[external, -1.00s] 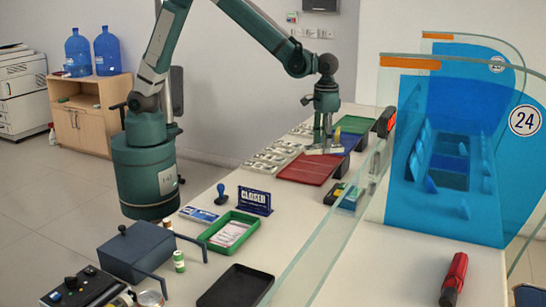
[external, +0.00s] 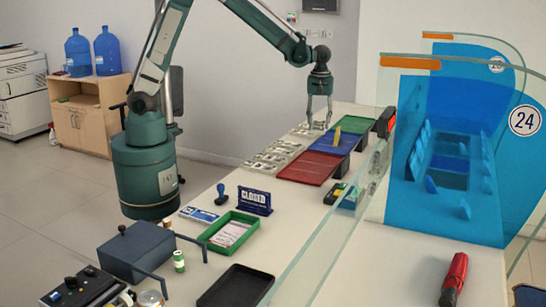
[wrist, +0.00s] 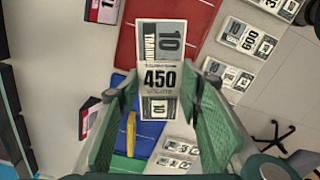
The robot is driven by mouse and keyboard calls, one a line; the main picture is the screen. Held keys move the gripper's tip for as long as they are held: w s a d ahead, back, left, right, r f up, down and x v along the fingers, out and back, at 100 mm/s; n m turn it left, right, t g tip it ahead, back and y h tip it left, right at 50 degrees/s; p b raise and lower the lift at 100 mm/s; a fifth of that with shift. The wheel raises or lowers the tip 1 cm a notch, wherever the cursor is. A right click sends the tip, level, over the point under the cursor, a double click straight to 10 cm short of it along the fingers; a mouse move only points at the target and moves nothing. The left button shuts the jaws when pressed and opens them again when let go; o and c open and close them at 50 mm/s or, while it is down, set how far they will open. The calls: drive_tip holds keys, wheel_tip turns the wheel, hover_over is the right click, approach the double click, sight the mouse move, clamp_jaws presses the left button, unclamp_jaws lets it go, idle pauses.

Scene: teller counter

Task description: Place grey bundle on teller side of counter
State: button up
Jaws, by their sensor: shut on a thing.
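In the external view the bundle cannot be made out clearly. The counter (external: 299,219) is pale, with a glass partition (external: 315,240) running along it.
Red (external: 310,169), blue (external: 345,143) and green (external: 356,125) trays lie in a row by the partition. A yellow item (external: 337,136) stands at the blue tray. Several grey-and-white bundles (external: 272,159) lie in rows to their left. A closed sign (external: 254,200) stands nearer.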

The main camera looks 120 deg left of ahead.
drive_tip(key=s+a+n, duration=0.7)
drive_tip(key=s+a, duration=0.2)
drive_tip(key=a, duration=0.2)
drive_tip(key=n, duration=0.8)
hover_over(295, 141)
drive_tip(key=shift+a+f, duration=0.15)
drive_tip(key=shift+f, duration=2.35)
drive_tip(key=shift+f, duration=0.15)
drive_tip(key=shift+f+b, duration=0.5)
drive_tip(key=shift+f, duration=2.45)
drive_tip(key=shift+f+b, duration=0.3)
drive_tip(key=shift+f, duration=1.6)
drive_tip(key=shift+f, duration=0.15)
